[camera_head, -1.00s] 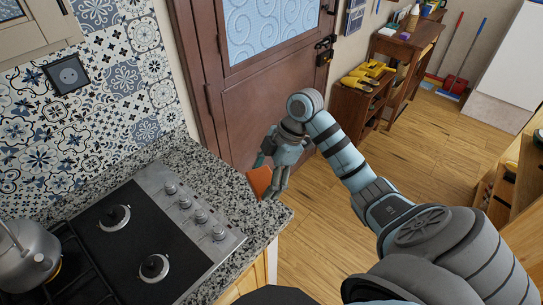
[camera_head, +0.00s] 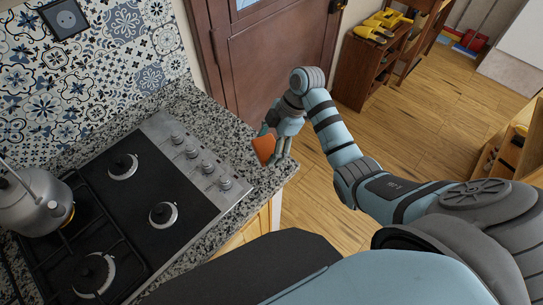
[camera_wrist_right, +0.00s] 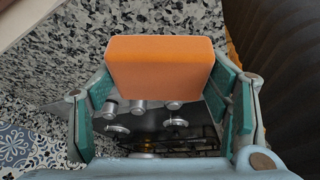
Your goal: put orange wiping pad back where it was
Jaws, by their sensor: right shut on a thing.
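The orange wiping pad (camera_head: 264,148) is in my right gripper (camera_head: 274,146), at the right end of the granite counter (camera_head: 229,128) in the head view. The right wrist view shows the pad (camera_wrist_right: 160,68) upright as an orange block between the two teal-padded fingers of the gripper (camera_wrist_right: 165,92). I cannot tell whether the pad touches the counter or hangs just above it. My left gripper is in neither view.
A gas stove (camera_head: 139,207) with metal knobs is set in the counter, left of the gripper. A grey kettle (camera_head: 38,203) stands on it at the far left. A brown door (camera_head: 265,62) is behind. Wooden floor (camera_head: 400,125) is open to the right.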

